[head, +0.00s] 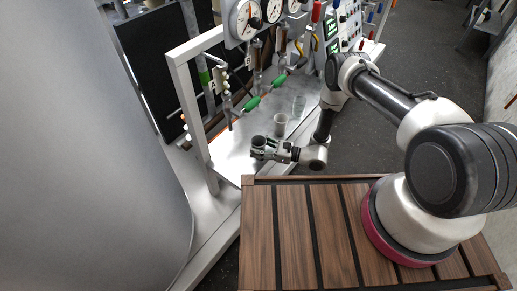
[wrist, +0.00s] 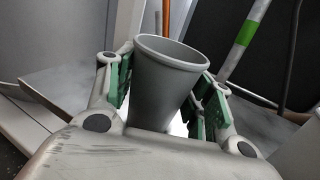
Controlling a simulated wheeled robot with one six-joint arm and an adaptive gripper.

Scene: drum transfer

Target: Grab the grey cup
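The grey cup (wrist: 165,85) stands upright between the two green-padded fingers of my gripper (wrist: 165,92) in the wrist view. Its wide rim faces up and its lower part is hidden behind my gripper body. The left pad is close beside the cup's wall; a bright gap shows between the cup and the right pad. The fingers are apart, around the cup, and look open. In the head view my gripper (head: 268,149) is low over the pale shelf, with the cup's dark opening (head: 258,141) at its tip.
A panel with gauges (head: 247,18), pipes and green-handled valves rises behind. A white frame post (head: 190,115) stands left. A large grey tank (head: 90,150) fills the left side.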

